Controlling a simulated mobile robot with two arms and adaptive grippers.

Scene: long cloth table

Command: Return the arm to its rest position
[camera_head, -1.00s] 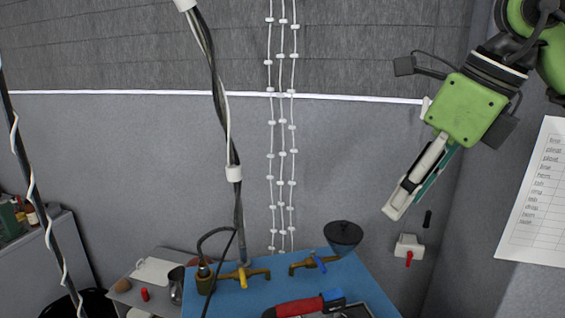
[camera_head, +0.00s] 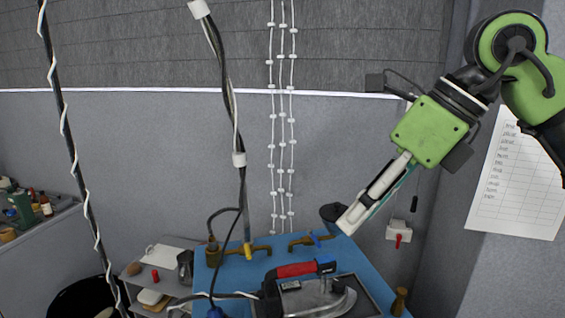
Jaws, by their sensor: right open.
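My right gripper (camera_head: 352,220) comes in from the upper right on its green arm. It points down and to the left, over the far right part of the blue table. Its fingers appear side-on and I see nothing held between them. My left gripper does not show.
The blue table (camera_head: 232,276) bears brass taps (camera_head: 247,251) and a red-handled iron (camera_head: 312,296). A cable bundle (camera_head: 229,110) hangs at the centre and a wire-wrapped pole (camera_head: 66,135) stands at left. A switch box (camera_head: 398,232) and paper chart (camera_head: 517,185) are on the walls.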

